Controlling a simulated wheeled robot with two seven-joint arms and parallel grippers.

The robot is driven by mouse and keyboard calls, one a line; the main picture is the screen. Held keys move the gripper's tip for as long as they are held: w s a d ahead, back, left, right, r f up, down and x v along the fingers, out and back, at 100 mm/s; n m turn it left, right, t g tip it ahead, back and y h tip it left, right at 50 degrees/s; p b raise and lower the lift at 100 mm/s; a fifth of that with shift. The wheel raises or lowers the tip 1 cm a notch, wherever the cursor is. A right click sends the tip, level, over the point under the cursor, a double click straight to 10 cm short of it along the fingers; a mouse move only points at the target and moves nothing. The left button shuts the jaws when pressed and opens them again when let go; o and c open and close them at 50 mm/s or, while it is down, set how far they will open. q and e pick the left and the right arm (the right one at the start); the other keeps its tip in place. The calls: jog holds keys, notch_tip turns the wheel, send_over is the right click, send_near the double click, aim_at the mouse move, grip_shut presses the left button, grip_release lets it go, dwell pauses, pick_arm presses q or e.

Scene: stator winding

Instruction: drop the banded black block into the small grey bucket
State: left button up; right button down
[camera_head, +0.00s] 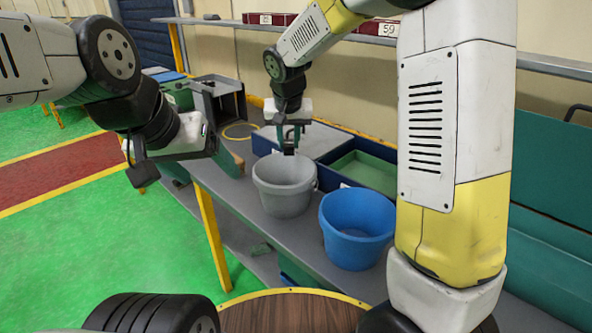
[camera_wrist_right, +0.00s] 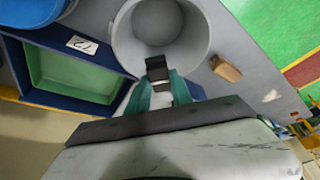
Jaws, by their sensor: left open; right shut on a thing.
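The small grey bucket (camera_head: 283,203) stands on the grey bench. It also shows in the right wrist view (camera_wrist_right: 200,45), with its open mouth facing the camera. My right gripper (camera_head: 289,137) is above the bucket, pointing down, shut on the banded black block (camera_wrist_right: 156,66). In the right wrist view the block sits between the green fingers of the gripper (camera_wrist_right: 162,92), its dark end over the bucket's mouth and a pale band near the fingers. The block is small in the head view. My left gripper (camera_head: 138,165) is open, out over the floor at the left, away from the bucket.
A blue bucket (camera_head: 352,252) stands just right of the grey one. Behind are blue-walled bins, one with a green tray (camera_head: 366,172). A wooden block (camera_wrist_right: 226,68) lies beside the grey bucket. A dark box (camera_head: 217,102) stands further left on the bench.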

jog(key=shift+w+d+f, duration=0.15)
jog(key=shift+w+d, duration=0.1)
jog(key=shift+f, duration=2.85)
jog(key=c, duration=1.1)
grip_release()
jog(key=shift+o, duration=0.2)
